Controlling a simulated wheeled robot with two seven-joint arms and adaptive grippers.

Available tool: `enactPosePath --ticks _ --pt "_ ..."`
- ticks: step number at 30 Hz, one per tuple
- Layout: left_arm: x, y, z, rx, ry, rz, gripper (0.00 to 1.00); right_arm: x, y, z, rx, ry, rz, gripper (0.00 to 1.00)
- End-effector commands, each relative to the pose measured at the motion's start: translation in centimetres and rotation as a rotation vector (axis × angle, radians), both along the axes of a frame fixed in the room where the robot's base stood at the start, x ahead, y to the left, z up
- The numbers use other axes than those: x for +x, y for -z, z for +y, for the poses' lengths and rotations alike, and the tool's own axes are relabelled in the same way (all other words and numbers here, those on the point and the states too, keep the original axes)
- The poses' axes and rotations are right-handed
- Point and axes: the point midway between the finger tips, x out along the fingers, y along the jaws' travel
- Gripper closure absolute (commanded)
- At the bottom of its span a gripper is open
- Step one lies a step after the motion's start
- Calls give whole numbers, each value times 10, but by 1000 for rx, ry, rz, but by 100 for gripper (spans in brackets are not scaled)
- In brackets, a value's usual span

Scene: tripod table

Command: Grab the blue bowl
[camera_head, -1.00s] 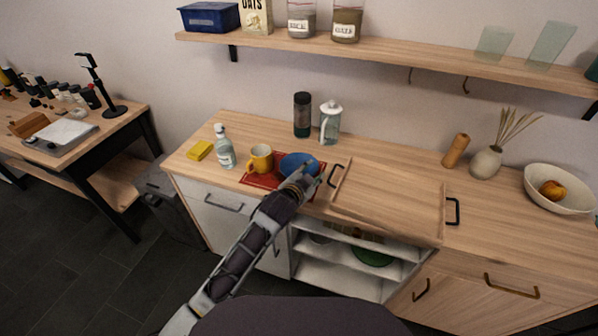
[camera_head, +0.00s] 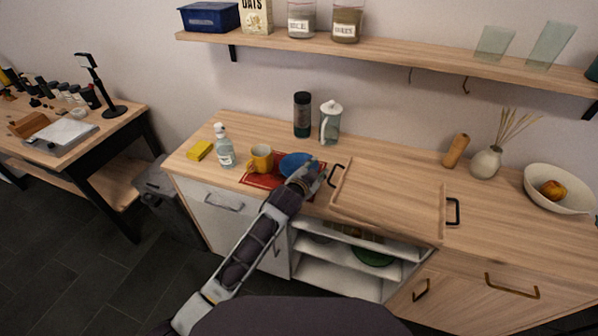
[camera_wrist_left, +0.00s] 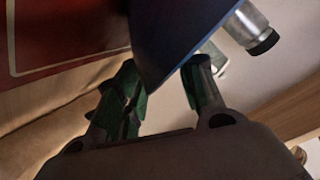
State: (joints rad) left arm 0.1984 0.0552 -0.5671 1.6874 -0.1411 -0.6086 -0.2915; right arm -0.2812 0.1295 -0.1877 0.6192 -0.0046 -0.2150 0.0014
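The blue bowl (camera_head: 294,162) sits on a red mat (camera_head: 250,181) on the wooden counter, beside a yellow mug (camera_head: 261,158). My left gripper (camera_head: 313,172) is at the bowl's right front side and hides part of it. In the left wrist view, the dark underside of the bowl (camera_wrist_left: 172,32) reaches down between the two green fingers of my left gripper (camera_wrist_left: 163,68). The fingers stand apart, one on each side of the bowl's edge. Whether they touch it is unclear. My right gripper is not in view.
A spray bottle (camera_head: 225,147) and yellow sponge (camera_head: 200,150) stand left of the mug. A dark tumbler (camera_head: 302,115) and glass pitcher (camera_head: 330,122) stand behind the bowl. A wooden tray (camera_head: 388,198) with black handles lies close to the right of the gripper.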

Motion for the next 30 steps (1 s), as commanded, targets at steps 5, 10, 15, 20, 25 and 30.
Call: enactPosePath --ticks 5,10,15,20,25,30 --pt "0 0 0 0 0 0 81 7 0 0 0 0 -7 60" --pt "0 0 0 0 0 0 100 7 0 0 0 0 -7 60" --pt "0 -1 0 0 0 -2 100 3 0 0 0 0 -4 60" --pt "0 0 0 0 1 -1 100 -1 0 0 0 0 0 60" --pt "0 -4 0 -1 0 -2 100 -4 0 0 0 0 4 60" --pt "0 -17 0 0 0 -3 100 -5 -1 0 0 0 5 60"
